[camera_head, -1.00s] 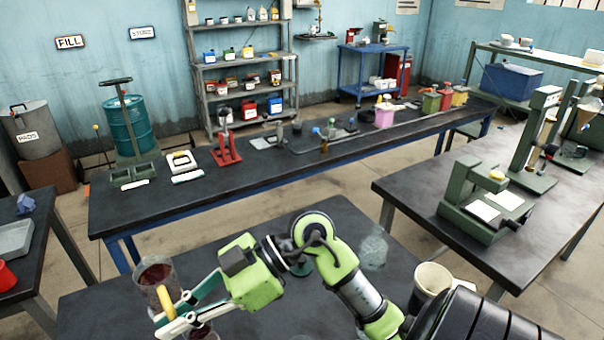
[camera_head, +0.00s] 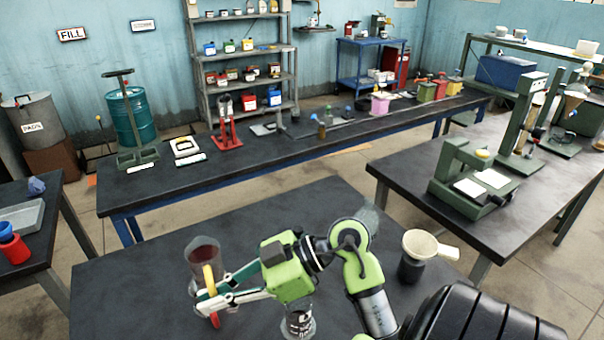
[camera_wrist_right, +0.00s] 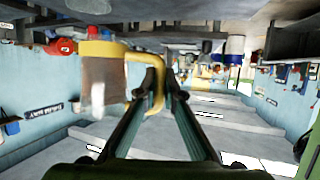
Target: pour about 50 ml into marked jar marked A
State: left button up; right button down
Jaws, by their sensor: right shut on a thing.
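My right gripper (camera_head: 208,298) is shut on the yellow handle of a clear jug (camera_head: 203,256). The jug holds dark red liquid and looks about upright at the left of the near table. In the right wrist view the jug (camera_wrist_right: 105,85) is left of my fingers (camera_wrist_right: 163,85), with a yellow band and handle. A clear jar with a dark label (camera_head: 298,320) stands below my right wrist, partly hidden and cut by the frame edge; I cannot read its mark. My left gripper is not in view.
A cream funnel (camera_head: 420,244) sits on a dark container at the near table's right. A clear glass item (camera_head: 369,214) is partly behind my arm. The near table (camera_head: 130,290) is bare at its left and back. A long bench (camera_head: 250,170) stands beyond.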

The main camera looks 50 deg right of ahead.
aim_at(297, 326)
jog(key=k+j, duration=0.5)
jog(key=j, duration=0.15)
jog(key=k+j+z, duration=0.1)
jog(key=k+j, duration=0.35)
jog(key=j, duration=0.2)
